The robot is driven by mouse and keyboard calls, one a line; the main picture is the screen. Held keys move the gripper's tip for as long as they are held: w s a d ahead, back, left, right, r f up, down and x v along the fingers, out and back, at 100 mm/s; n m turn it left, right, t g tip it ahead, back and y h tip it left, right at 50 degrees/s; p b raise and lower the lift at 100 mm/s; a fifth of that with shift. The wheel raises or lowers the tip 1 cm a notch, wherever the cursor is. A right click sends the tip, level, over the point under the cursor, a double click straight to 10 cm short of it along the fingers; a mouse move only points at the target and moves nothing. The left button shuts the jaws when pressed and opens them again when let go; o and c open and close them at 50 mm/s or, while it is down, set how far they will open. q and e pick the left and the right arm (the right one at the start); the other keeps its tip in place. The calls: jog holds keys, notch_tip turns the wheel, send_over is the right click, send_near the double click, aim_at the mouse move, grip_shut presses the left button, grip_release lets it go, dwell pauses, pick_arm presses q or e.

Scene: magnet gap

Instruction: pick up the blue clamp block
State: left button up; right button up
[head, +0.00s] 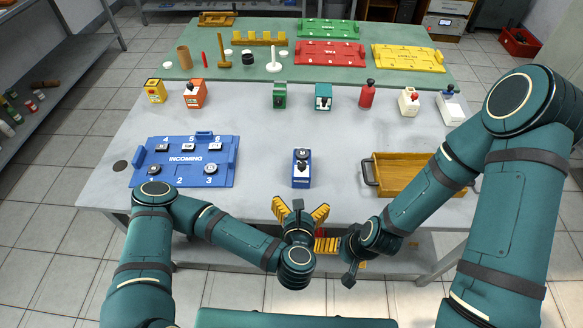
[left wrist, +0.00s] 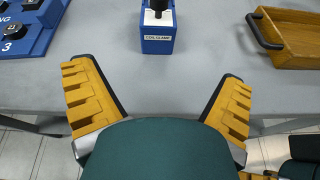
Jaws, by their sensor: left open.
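The blue clamp block (head: 301,172) stands upright on the grey table, right of the blue INCOMING tray, with a dark knob on top. In the left wrist view the block (left wrist: 158,38) is at the top centre, its labelled face towards me. My left gripper (head: 300,210) is open and empty at the table's front edge, with its yellow fingers spread. It is in front of the block and apart from it. My right gripper (head: 327,245) is low in front of the table, partly hidden by its own wrist, and its opening cannot be made out.
The blue INCOMING tray (head: 185,178) with several small parts is at left. A wooden tray (head: 400,185) with dark handles is at right. Several coloured blocks stand in a row behind, including a green one (head: 279,96). The table around the clamp block is clear.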

aim_at(301, 181)
pick_arm(q)
jog(key=shift+a+f+n, duration=0.3)
jog(key=shift+a+n, duration=0.05)
jog(key=shift+n, duration=0.25)
jog(key=b+x, duration=0.1)
jog(key=x, duration=0.3)
jog(key=b+x, duration=0.1)
jog(key=x, duration=0.2)
jog(key=shift+w+f, duration=0.25)
jog(key=shift+f, duration=0.1)
jog(key=shift+b+x, duration=0.75)
jog(key=shift+x, duration=2.15)
jog(key=shift+w+d+r, duration=0.1)
jog(key=shift+d+r, duration=0.05)
jog(key=shift+r, duration=0.05)
pick_arm(e)
jog(key=x, duration=0.3)
jog(key=shift+d+f, duration=0.2)
jog(key=shift+f, duration=0.15)
pick_arm(q)
jog(key=shift+c, duration=0.2)
jog(key=c, duration=1.3)
pick_arm(e)
jog(key=shift+s, duration=0.1)
